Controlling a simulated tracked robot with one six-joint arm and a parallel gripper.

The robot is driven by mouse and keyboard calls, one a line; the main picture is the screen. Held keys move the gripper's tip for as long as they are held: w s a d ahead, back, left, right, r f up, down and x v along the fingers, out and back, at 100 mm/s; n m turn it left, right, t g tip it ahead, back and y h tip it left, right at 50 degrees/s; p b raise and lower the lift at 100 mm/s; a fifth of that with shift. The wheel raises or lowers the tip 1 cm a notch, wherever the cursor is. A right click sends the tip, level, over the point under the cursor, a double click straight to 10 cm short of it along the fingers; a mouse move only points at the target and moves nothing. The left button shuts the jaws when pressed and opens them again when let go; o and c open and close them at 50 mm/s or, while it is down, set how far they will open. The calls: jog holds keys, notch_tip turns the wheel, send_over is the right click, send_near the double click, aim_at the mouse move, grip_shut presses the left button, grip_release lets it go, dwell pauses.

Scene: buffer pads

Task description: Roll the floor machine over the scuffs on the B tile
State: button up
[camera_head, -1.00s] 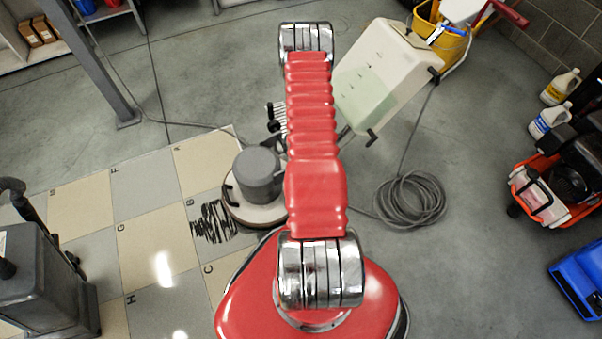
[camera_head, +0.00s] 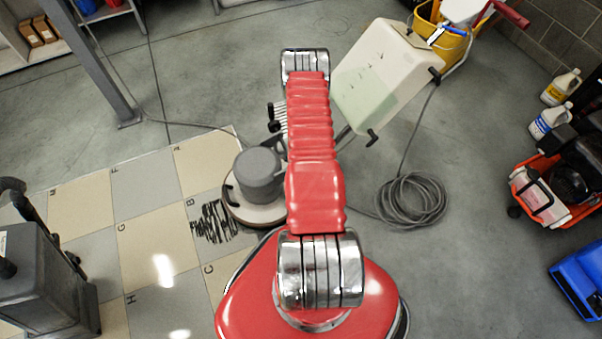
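The floor machine has a grey motor (camera_head: 258,172) above a round cream base (camera_head: 254,212) with a dark rim. Its base rests on the right part of the grey B tile (camera_head: 196,205), beside the letter B. Black scuffs (camera_head: 212,222) show on that tile just left of the base, and the base may cover more. A pale tank (camera_head: 386,78) with greenish liquid leans at the upper right, seemingly on the machine's handle. My red arm hides much of the handle. My gripper is hidden behind my arm, so its hold cannot be seen.
A coiled grey cable (camera_head: 412,200) lies right of my arm. A dark grey cart (camera_head: 40,270) stands at lower left, and a grey post (camera_head: 98,70) at upper left. A yellow bucket (camera_head: 440,42), white jugs (camera_head: 550,120) and orange equipment (camera_head: 548,195) line the right side.

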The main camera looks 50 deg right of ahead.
jog(key=shift+c, duration=0.5)
grip_shut()
jog(key=shift+a, duration=0.1)
jog(key=shift+w, duration=0.1)
